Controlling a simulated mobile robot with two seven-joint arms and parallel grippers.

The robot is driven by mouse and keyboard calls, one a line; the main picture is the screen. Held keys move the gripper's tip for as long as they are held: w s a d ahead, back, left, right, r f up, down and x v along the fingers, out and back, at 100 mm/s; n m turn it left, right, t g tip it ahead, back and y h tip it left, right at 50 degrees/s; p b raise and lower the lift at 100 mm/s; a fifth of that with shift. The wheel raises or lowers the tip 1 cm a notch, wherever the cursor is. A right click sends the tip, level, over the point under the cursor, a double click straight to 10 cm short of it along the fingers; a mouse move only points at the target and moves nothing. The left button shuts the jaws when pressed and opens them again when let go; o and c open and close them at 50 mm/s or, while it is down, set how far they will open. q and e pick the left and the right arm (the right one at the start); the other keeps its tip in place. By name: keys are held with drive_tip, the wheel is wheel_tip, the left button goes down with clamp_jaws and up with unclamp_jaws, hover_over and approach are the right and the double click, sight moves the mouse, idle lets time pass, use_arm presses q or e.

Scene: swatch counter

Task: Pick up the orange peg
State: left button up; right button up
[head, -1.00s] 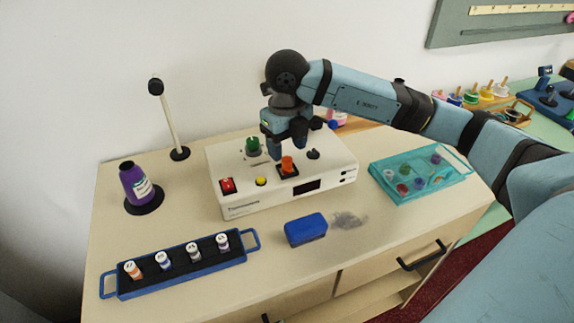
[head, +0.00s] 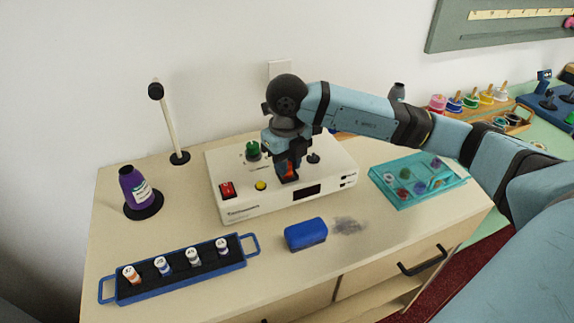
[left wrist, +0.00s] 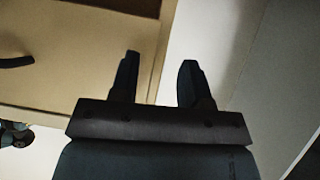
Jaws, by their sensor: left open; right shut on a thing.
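The orange peg (head: 291,170) stands in a dark square socket (head: 289,179) on top of the white device (head: 265,204), in the head view. My right gripper (head: 289,167) points down over it and is shut on the peg, and its fingers hide much of it. I cannot tell whether the peg is lifted from the socket. My left gripper (left wrist: 158,75) shows only in the left wrist view; it is open and empty, low beside the wooden drawer front.
The device also carries a red switch (head: 227,189), a yellow button (head: 260,185) and a green knob (head: 253,150). A blue block (head: 305,234), a teal tray (head: 405,198), a blue vial rack (head: 128,291) and a purple spool (head: 133,184) stand around it.

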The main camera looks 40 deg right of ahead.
use_arm(q)
drive_tip(key=r+p, duration=0.1)
drive_tip(key=p, duration=0.1)
drive_tip(key=shift+p, duration=0.3)
use_arm(e)
wheel_tip(320, 180, up, 20)
use_arm(q)
drive_tip(key=shift+s+a, duration=0.1)
drive_tip(key=shift+a, duration=0.15)
idle(0.4)
use_arm(e)
drive_tip(key=shift+f, duration=0.1)
